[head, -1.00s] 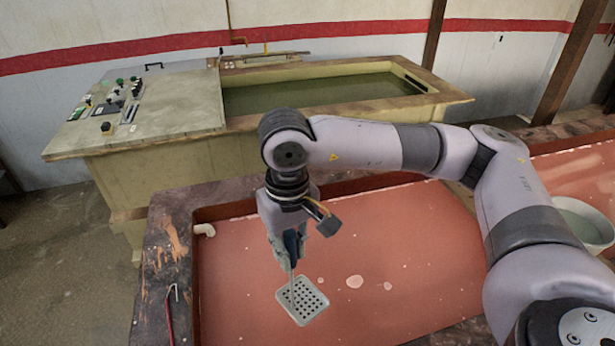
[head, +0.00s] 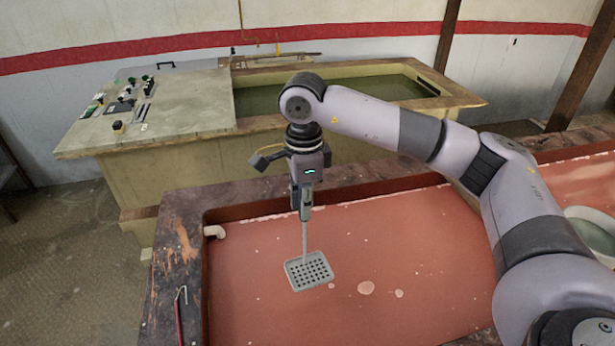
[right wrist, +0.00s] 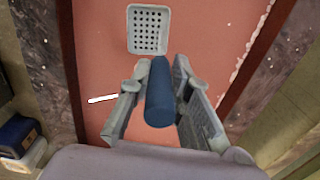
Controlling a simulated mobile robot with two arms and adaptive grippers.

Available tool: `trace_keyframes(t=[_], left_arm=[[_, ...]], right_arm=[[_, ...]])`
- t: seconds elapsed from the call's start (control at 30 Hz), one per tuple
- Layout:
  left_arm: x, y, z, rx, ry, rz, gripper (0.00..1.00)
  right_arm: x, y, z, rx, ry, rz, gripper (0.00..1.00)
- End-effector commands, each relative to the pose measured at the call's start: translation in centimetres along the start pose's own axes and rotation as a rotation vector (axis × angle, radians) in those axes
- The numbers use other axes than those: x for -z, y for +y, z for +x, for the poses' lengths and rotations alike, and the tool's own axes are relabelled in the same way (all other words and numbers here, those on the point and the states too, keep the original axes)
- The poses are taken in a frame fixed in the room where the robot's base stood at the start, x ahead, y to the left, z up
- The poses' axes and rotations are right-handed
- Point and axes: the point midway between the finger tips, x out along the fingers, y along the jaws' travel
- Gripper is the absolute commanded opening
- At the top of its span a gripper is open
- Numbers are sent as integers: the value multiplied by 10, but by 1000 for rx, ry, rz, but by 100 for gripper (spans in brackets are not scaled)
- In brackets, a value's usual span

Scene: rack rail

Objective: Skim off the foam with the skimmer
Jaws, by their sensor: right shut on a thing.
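The skimmer (head: 309,270) has a pale grey, square, perforated head on a thin rod. My right gripper (head: 304,210) is shut on its handle and points down over the red vat (head: 440,230). In the right wrist view the skimmer's blue handle (right wrist: 160,95) sits between the fingers (right wrist: 158,100), with the perforated head (right wrist: 149,30) beyond. The head is at or just above the red liquid; I cannot tell which. Pale foam patches (head: 366,288) float just right of the skimmer head, with small specks around. My left gripper is not in view.
A bowl (head: 592,232) stands at the right edge, partly behind my right arm. A white pipe elbow (head: 214,232) is at the vat's left wall. A red-handled tool (head: 180,315) lies on the left rim. A green-filled tank (head: 330,92) with a control panel stands behind.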

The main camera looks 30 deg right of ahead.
Motion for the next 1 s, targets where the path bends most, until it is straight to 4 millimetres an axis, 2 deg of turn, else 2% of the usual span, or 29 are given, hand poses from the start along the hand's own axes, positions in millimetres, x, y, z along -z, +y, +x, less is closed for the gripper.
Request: trace_keyframes(t=[0.03,0.2,0.43,1.0], left_arm=[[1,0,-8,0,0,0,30],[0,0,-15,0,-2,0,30],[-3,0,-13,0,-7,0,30],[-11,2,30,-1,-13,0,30]], right_arm=[[2,-6,-8,-1,0,107,0],[9,-18,-16,-3,1,382,0],[12,-23,-12,-5,3,503,0],[13,-22,63,-5,5,501,0]])
